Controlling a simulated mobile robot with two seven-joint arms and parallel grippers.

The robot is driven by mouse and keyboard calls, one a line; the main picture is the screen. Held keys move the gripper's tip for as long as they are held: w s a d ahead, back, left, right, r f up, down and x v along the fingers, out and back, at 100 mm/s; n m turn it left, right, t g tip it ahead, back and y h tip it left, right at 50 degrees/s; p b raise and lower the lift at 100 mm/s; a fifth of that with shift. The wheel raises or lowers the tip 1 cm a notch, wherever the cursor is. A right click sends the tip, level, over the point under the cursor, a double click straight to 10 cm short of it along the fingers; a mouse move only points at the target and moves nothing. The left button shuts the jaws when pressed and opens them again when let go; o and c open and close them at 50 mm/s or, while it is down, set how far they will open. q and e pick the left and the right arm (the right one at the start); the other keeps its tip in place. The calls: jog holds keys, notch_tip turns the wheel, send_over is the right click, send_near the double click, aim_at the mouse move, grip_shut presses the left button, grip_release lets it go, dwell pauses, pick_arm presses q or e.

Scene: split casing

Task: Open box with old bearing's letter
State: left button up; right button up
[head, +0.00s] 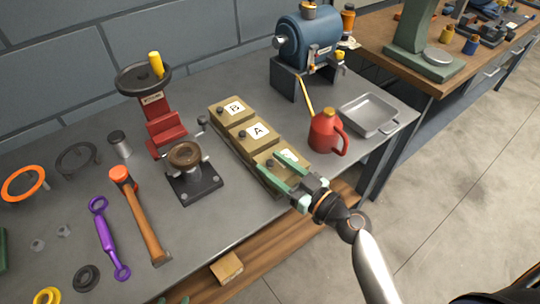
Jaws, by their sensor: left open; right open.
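Three tan boxes stand in a row with dark knobs and white letter cards. The far box (232,108) reads B and the middle box (257,132) reads A. The near box (268,172) has a card mostly hidden by my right gripper (268,168). That gripper is open, its green fingers spread over the near box; contact cannot be told. A worn brown ring-shaped part, perhaps the bearing (185,153), sits on a black plate stand (195,182). No letter is readable on it. My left gripper (173,300) shows only green fingertips at the bottom edge.
A red press (165,130) with a handwheel stands behind the stand. A hammer (140,212) and purple wrench (105,240) lie left. A red oil can (324,133), grey tray (370,113) and blue machine (307,42) stand right of the boxes.

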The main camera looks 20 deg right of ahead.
jog(key=shift+x, duration=0.75)
jog(key=shift+c, duration=0.3)
grip_shut()
dwell(0.6)
